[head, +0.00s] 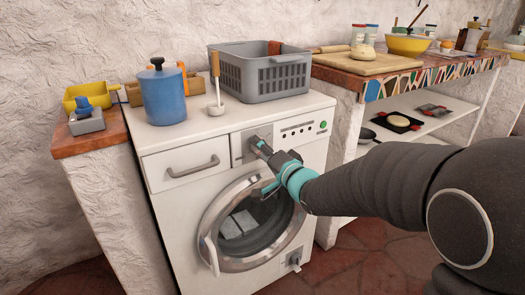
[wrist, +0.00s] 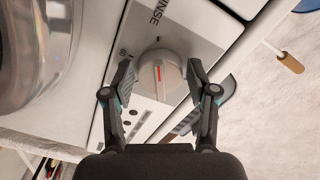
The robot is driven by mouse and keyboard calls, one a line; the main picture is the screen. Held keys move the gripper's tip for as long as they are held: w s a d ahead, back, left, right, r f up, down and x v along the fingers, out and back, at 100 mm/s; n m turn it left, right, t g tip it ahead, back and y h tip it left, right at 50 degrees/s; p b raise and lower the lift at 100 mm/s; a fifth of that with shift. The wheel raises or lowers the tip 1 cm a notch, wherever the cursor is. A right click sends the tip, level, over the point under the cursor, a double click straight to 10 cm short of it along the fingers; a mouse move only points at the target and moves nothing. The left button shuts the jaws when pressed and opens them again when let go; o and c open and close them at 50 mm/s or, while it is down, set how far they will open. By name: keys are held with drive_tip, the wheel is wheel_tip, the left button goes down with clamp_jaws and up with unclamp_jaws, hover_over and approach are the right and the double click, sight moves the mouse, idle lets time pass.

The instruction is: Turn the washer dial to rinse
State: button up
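The washer (head: 185,150) is white, with a round glass door below and a control panel on top right. In the wrist view its dial (wrist: 172,62) is a round pale knob with a short red line, roughly upright in the picture. Part of a label, "NSE" (wrist: 160,14), stands above the dial, with a dark tick between them. My gripper (wrist: 159,76) is open, with one finger on each side of the dial; I cannot tell whether they touch it. In the head view my gripper (head: 261,148) is at the panel and hides most of the dial.
A grey basket (head: 262,78), a blue canister (head: 163,97) and a ladle-like tool (head: 216,90) stand on the washer top. A drawer with a handle (head: 193,168) is left of the panel. A mosaic counter (head: 400,82) stands to the right.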

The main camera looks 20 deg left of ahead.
drive_tip(key=shift+o, duration=0.4)
drive_tip(key=v, duration=1.2)
